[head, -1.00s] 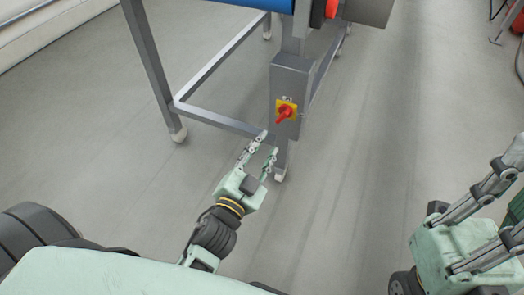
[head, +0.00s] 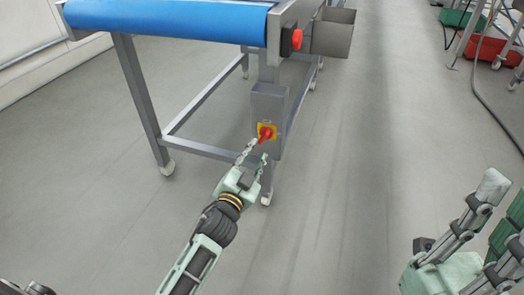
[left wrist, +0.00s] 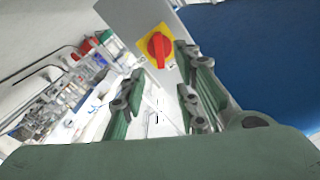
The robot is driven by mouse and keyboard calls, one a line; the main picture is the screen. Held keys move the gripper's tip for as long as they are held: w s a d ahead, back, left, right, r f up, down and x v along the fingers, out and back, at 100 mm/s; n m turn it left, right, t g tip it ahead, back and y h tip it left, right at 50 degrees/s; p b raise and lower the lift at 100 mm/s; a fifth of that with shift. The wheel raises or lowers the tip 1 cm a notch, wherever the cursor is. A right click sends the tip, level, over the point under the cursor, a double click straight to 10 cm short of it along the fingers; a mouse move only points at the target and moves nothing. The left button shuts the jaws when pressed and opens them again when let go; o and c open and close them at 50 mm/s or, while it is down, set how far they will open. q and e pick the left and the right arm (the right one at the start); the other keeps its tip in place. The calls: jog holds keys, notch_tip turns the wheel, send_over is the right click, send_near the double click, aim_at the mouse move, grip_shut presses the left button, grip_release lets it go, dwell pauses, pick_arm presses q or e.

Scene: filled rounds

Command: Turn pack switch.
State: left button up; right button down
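The pack switch (head: 265,134) is a red rotary knob on a yellow plate, fixed to a grey metal box (head: 268,103) on the conveyor's leg. In the left wrist view the red knob (left wrist: 158,48) is tilted on its yellow plate, beyond the fingers. My left gripper (head: 254,156) is open, with its fingertips just below and in front of the switch. In the left wrist view the left gripper's fingers (left wrist: 155,88) stand apart with nothing between them. My right gripper (head: 488,215) is at the lower right, fingers apart and empty, far from the switch.
The conveyor with a blue belt (head: 170,18) stands above the switch. A red button (head: 297,39) and a metal bin (head: 332,32) are at its end. Green and red crates (head: 492,50) and a cable lie at the upper right. The grey floor between is clear.

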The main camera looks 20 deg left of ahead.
aim_at(263, 139)
pick_arm(q)
jog(key=w+b, duration=0.1)
jog(key=w, duration=0.2)
jog(key=w+b, duration=0.1)
jog(key=w, duration=0.3)
jog(key=shift+w+f, duration=0.2)
jog(key=shift+w, duration=0.4)
jog(key=shift+r, duration=0.1)
jog(key=shift+c, duration=0.4)
jog(key=shift+c, duration=1)
grip_shut()
